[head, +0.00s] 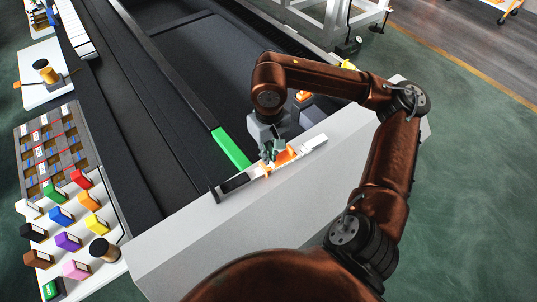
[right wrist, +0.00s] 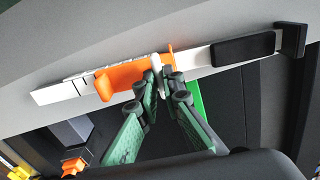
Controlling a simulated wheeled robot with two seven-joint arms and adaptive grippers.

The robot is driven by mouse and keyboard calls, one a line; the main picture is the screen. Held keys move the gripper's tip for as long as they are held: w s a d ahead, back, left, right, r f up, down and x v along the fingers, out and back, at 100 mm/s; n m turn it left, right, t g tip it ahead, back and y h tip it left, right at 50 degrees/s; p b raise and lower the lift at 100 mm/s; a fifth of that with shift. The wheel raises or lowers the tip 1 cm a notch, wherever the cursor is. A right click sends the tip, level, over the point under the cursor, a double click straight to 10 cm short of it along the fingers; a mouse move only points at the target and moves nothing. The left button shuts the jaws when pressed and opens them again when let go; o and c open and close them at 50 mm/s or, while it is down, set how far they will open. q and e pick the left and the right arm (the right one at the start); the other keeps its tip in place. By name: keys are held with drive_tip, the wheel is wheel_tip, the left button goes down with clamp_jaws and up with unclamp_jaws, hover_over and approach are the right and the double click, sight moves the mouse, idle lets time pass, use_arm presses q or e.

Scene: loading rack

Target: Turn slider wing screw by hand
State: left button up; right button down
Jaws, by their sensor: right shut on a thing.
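A long pale measuring bar (head: 314,143) with dark marks lies along the grey ledge. Its black grip (head: 235,183) is at the left in the head view, and at the right in the right wrist view (right wrist: 243,50). An orange slider (head: 287,155) sits around the bar's middle; it also shows in the right wrist view (right wrist: 120,78). My right gripper (head: 269,155) is over the slider, its green fingers pointing at it. In the right wrist view its fingertips (right wrist: 164,80) are closed around the small pale wing screw (right wrist: 156,62) beside the slider. The fingers hide part of the screw. My left gripper is out of view.
A green strip (head: 231,148) lies just behind the ledge (head: 180,252), beside a dark recessed bed. Several coloured blocks (head: 68,241) stand on a white board at the left. An orange-topped part (head: 303,96) stands behind my gripper.

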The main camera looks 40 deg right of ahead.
drive_tip(key=shift+s+f, duration=0.15)
drive_tip(key=shift+f, duration=0.05)
drive_tip(key=c, duration=2.1)
unclamp_jaws()
drive_tip(key=shift+r, duration=0.1)
wheel_tip(320, 180, up, 12)
drive_tip(key=shift+r, duration=0.1)
